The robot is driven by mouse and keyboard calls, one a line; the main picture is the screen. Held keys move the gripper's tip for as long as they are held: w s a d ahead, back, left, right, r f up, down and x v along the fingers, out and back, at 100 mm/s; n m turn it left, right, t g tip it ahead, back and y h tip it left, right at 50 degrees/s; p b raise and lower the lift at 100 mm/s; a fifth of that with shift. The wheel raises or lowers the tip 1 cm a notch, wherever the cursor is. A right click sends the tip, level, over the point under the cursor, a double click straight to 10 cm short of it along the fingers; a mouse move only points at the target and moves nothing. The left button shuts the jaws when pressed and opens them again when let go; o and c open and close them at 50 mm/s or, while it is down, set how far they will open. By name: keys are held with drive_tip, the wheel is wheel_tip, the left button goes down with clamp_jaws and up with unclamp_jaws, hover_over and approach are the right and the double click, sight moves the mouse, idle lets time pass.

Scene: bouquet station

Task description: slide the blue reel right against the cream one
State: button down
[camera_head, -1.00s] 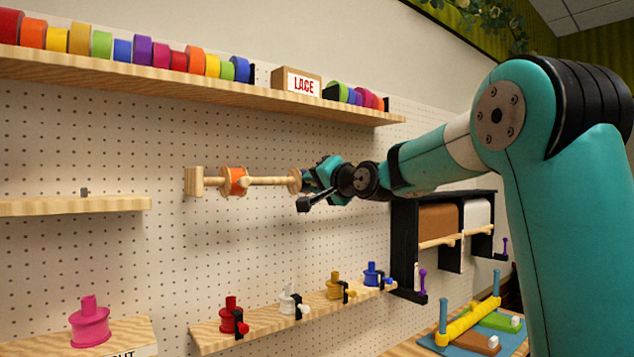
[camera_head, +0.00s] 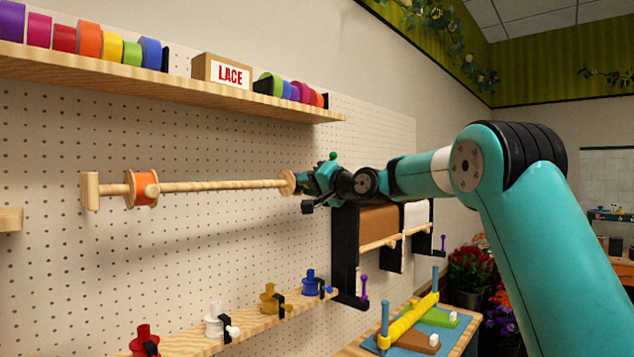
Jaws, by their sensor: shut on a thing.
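A pale wooden rod (camera_head: 225,185) runs along the pegboard from a wooden bracket (camera_head: 89,191). An orange reel (camera_head: 146,188) with wooden flanges sits on it near the bracket. My gripper (camera_head: 303,188) is at the right end of the visible rod, shut on a reel whose round wooden flange (camera_head: 288,183) faces left. The gripper hides this reel's coloured middle, so I cannot confirm that it is the blue one. No cream reel shows on the visible rod; the stretch to the right is behind my gripper and arm.
Above is a shelf with ribbon rolls and a LACE box (camera_head: 222,73). A black paper-roll rack (camera_head: 345,250) stands close below my arm. The rod is bare between the orange reel and my gripper.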

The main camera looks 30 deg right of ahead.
drive_tip(key=c, duration=1)
unclamp_jaws()
drive_tip(key=shift+o, duration=0.2)
drive_tip(key=b+v, duration=0.8)
drive_tip(key=v, duration=0.9)
drive_tip(key=shift+s, duration=0.2)
drive_tip(key=shift+d+r, duration=0.1)
drive_tip(key=shift+c, duration=0.5)
